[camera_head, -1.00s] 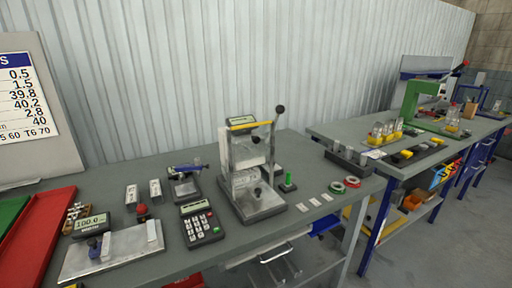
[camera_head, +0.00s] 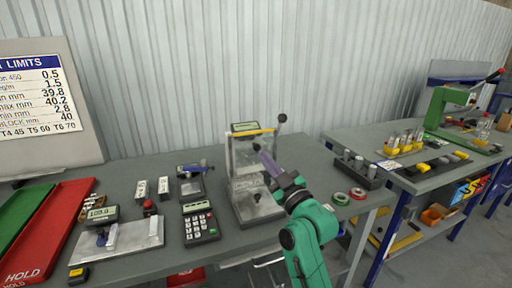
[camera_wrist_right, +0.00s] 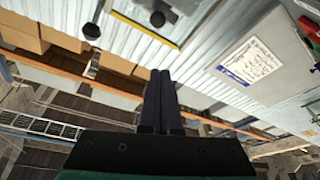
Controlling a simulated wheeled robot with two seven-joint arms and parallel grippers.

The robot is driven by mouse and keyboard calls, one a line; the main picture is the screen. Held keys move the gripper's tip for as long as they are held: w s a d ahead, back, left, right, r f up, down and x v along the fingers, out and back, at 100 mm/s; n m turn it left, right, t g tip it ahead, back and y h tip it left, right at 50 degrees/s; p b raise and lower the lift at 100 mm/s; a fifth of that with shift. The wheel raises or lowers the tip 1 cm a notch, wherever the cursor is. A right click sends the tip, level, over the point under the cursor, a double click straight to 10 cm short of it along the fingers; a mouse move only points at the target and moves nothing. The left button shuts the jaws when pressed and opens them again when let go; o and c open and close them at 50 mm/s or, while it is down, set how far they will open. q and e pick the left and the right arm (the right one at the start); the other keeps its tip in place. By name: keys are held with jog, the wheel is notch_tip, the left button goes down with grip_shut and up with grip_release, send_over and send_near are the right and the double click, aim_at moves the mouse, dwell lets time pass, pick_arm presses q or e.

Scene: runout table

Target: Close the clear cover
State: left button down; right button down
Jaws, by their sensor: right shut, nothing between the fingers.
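The press-like tester (camera_head: 258,207) stands on the near bench, with a display on top and a black ball-ended lever at its right. Its clear cover (camera_head: 241,151) has a yellow edge strip near the top; I cannot tell its exact angle. My right gripper (camera_head: 261,154) is shut and empty, its dark fingers in front of the cover and hiding part of it. Whether they touch is unclear. The wrist view shows the shut fingers (camera_wrist_right: 158,75), apart in the picture from a yellow-edged pane (camera_wrist_right: 185,12) at the top. My left gripper is not in view.
A calculator (camera_head: 200,223) and a gauge plate (camera_head: 120,240) lie left of the tester. Red and green trays are at far left. Tape rings (camera_head: 357,193) lie right of my arm. A second bench (camera_head: 440,165) with a green press stands at right.

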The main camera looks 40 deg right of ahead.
aim_at(249, 135)
jog(key=w+d+p, duration=0.1)
jog(key=w, duration=0.2)
jog(key=w+d+p, duration=0.1)
jog(key=w+p, duration=0.1)
jog(key=w+d+p, duration=0.1)
jog(key=w+p, duration=0.1)
jog(key=w, duration=0.1)
jog(key=shift+w+d+r, duration=0.3)
jog(key=shift+r, duration=0.05)
jog(key=shift+s+d+f, duration=0.15)
jog(key=shift+d+f, duration=0.05)
jog(key=shift+f, duration=0.2)
